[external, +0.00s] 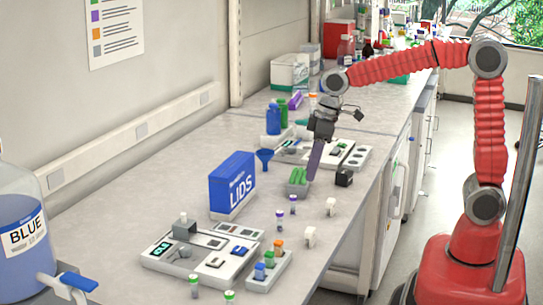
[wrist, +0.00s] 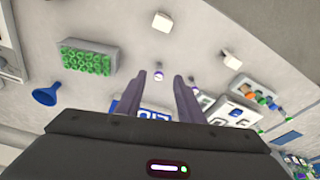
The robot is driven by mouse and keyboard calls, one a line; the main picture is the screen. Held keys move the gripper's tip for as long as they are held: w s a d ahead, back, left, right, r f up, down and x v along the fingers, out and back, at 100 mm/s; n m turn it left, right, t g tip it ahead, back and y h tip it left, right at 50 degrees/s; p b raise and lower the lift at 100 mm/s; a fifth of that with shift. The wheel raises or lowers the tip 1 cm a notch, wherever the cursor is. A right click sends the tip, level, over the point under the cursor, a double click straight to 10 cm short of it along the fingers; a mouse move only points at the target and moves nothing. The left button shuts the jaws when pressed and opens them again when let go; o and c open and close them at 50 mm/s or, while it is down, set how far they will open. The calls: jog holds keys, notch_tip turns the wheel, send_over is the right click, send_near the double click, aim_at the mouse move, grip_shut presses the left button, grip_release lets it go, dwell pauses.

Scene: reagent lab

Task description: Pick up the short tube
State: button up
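Two small clear tubes with purple caps stand upright on the bench in the external view, one farther back (external: 293,203) and one nearer (external: 280,219). I cannot tell for sure which is the short tube. My gripper (external: 313,178) has long purple fingers pointing down, above the bench near the green rack. In the wrist view my gripper (wrist: 160,77) has its two fingers apart, with nothing held.
A rack with green contents (external: 299,182) stands just beside the fingers. A blue LIDS box (external: 232,183), a blue funnel (external: 265,159), a black block (external: 344,177) and white blocks (external: 330,206) stand around. An instrument tray (external: 160,262) lies nearer. Bench between is clear.

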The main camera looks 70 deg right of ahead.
aim_at(295, 197)
jog(key=shift+w+a+r+n, duration=0.1)
jog(key=shift+w+r+n, duration=0.25)
jog(key=shift+r, duration=0.2)
jog(key=shift+w+a+r+n, duration=0.1)
jog(key=shift+w+r+n, duration=0.2)
jog(key=shift+r, duration=0.2)
jog(key=shift+w+f, duration=0.1)
jog(key=x, duration=0.8)
jog(key=shift+w+a+f, duration=0.1)
jog(key=shift+f, duration=0.1)
